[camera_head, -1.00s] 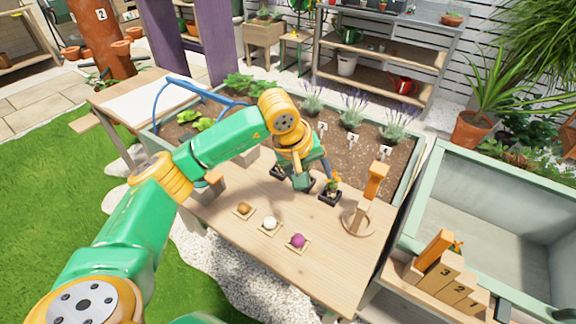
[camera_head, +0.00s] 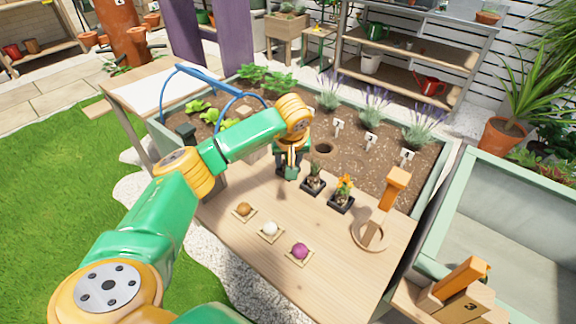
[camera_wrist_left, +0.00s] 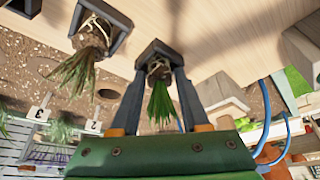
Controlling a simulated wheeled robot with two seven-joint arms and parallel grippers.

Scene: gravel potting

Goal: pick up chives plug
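The chives plug (camera_wrist_left: 158,70), a root ball with long green leaves, shows in the left wrist view at a small black tray (camera_wrist_left: 155,48). The fingers of my left gripper (camera_wrist_left: 160,78) are apart, one on each side of the plug. I cannot tell whether they touch it. In the head view my left gripper (camera_head: 289,174) points down at the table's back edge and hides the chives. Two other plugs in black trays stand to its right: a brownish one (camera_head: 314,182) and one with orange flowers (camera_head: 343,190). My right gripper is not in view.
Brown, white and purple bulbs (camera_head: 300,251) sit on small squares at the table's front. A soil bed (camera_head: 385,165) with numbered tags and a hole (camera_head: 323,149) lies behind.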

